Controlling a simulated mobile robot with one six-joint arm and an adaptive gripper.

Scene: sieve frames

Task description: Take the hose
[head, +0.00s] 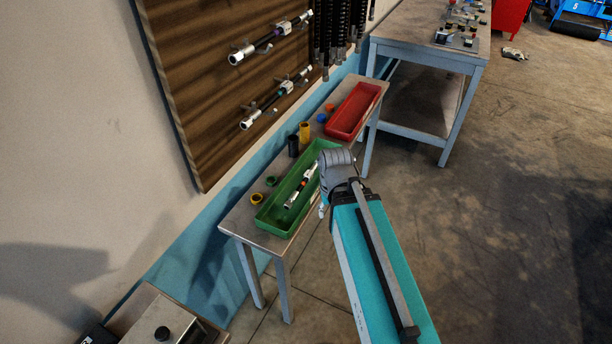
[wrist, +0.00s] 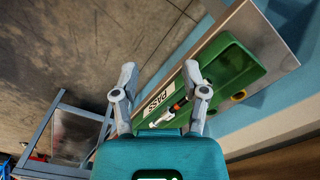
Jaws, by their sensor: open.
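A short hose (head: 301,187) with silvery end fittings and an orange-red band lies in the green tray (head: 268,231) on a narrow side table. In the wrist view the hose (wrist: 176,107) shows partly, low between my fingers, with its orange band near the right finger. The green tray (wrist: 236,62) there bears the word PASS. My gripper (wrist: 160,74) is open, its two fingers spread, with nothing seen held. In the head view my arm hides most of the gripper, beside the tray's right side. Two other hoses (head: 268,42) (head: 275,99) hang on the wooden board.
The narrow table (head: 240,219) also bears a red tray (head: 352,112) and several small coloured cups and rings, including a black cup (head: 293,146). Black hoses (head: 337,35) hang at the wall. A workbench (head: 420,45) stands behind.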

